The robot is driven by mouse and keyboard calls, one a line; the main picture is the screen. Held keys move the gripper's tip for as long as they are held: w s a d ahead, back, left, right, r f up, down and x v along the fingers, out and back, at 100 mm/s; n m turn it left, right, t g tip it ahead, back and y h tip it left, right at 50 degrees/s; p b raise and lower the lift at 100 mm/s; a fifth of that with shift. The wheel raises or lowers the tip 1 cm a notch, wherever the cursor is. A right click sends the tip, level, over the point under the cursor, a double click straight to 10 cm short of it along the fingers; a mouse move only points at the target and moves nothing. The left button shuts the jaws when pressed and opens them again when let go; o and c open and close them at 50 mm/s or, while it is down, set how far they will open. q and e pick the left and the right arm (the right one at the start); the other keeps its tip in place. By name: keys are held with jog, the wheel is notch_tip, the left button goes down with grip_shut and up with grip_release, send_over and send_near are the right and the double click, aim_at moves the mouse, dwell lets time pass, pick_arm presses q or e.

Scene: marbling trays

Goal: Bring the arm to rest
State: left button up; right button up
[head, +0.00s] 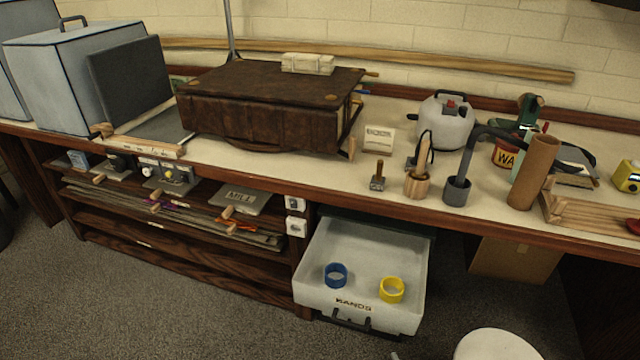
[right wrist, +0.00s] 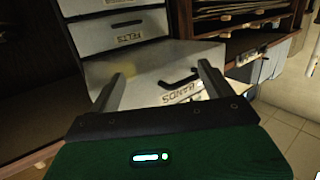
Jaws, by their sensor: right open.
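My right gripper (right wrist: 160,85) shows in the right wrist view. Its two fingers are wide apart with nothing held between them. Beyond the fingers is the pulled-out white drawer (right wrist: 140,85) labelled BANDS, with its dark handle. In the head view this drawer (head: 361,241) hangs open below the worktop, with a blue ring (head: 336,275) and a yellow ring (head: 391,290) lying inside, apart from each other. Neither gripper shows in the head view. A pale rounded shape at the bottom right edge there may be part of my arm.
The worktop (head: 405,190) carries a brown case (head: 265,105), a grey kettle-like pot (head: 445,122), a cardboard tube (head: 534,172) and wooden tools. The open drawer juts out over the carpet (head: 190,310). Another labelled drawer (right wrist: 115,35) is near it in the right wrist view.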

jog(key=s+d+f+g+h+p, duration=0.1)
jog(key=s+d+f+g+p, duration=0.25)
jog(key=s+f, duration=0.4)
jog(key=s+d+f+g+h+p, duration=0.1)
jog(key=s+d+f+g+p, duration=0.1)
jog(key=s+f+g+p, duration=0.5)
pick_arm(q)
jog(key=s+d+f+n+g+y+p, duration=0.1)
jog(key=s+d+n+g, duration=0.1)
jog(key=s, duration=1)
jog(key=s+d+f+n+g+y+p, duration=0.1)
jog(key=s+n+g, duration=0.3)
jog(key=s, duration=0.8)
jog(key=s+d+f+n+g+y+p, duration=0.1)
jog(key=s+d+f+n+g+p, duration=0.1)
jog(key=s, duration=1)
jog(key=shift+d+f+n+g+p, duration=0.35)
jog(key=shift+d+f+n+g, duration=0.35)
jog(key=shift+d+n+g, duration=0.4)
pick_arm(e)
jog(key=s+d+f+g+h, duration=0.1)
jog(key=s+d+g, duration=0.1)
jog(key=s, duration=1.1)
jog(key=s+d+f+g+h, duration=0.1)
jog(key=s+d, duration=0.3)
jog(key=s, duration=0.8)
jog(key=shift+s+f+m+g, duration=0.4)
jog(key=shift+f+g, duration=0.25)
jog(key=shift+f, duration=0.15)
